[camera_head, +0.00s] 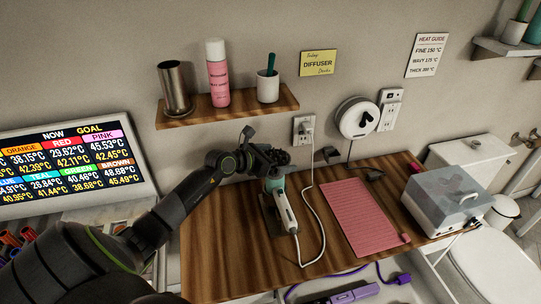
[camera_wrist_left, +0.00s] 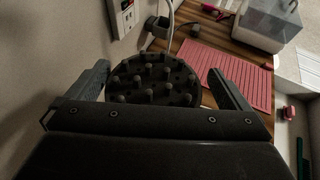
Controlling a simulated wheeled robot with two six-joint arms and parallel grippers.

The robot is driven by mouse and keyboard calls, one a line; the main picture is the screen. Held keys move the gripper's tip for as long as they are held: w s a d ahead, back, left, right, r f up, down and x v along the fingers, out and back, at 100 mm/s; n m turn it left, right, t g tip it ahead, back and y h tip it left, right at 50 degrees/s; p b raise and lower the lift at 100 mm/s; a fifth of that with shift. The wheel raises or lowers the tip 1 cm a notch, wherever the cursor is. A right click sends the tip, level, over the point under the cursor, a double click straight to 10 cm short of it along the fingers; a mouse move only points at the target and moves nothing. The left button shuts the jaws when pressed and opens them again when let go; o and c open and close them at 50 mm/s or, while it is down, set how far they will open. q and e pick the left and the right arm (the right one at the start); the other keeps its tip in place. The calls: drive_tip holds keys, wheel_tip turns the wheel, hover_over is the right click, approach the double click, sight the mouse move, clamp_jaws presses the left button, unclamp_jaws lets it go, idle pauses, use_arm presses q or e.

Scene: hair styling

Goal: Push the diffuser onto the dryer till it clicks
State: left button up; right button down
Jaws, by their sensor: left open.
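The hair dryer (camera_head: 288,213), white with a teal section, stands on the wooden counter against a dark holder, its white cord running to the wall outlet. The diffuser (camera_wrist_left: 152,82) is a black round disc with several blunt prongs. In the head view, the dark diffuser (camera_head: 281,158) is just above the teal end of the dryer, partly behind my gripper. I cannot tell whether it is seated. My left gripper (camera_head: 268,157) is open beside it. In the left wrist view, my gripper's fingers (camera_wrist_left: 160,88) are spread wide, with the disc between them. My right gripper is not in view.
A pink ribbed mat (camera_head: 358,215) lies right of the dryer. A clear-lidded box (camera_head: 445,203) stands at the counter's right end. A wall shelf (camera_head: 228,107) holds a metal cup, pink bottle and small pot above my arm. A display (camera_head: 70,157) stands at left.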

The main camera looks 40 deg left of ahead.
use_arm(q)
drive_tip(key=shift+s+a+r, duration=0.15)
drive_tip(key=shift+s+a, duration=0.1)
drive_tip(key=shift+s, duration=0.3)
drive_tip(key=v, duration=1.6)
drive_tip(key=shift+p, duration=0.3)
drive_tip(key=shift+s, duration=0.1)
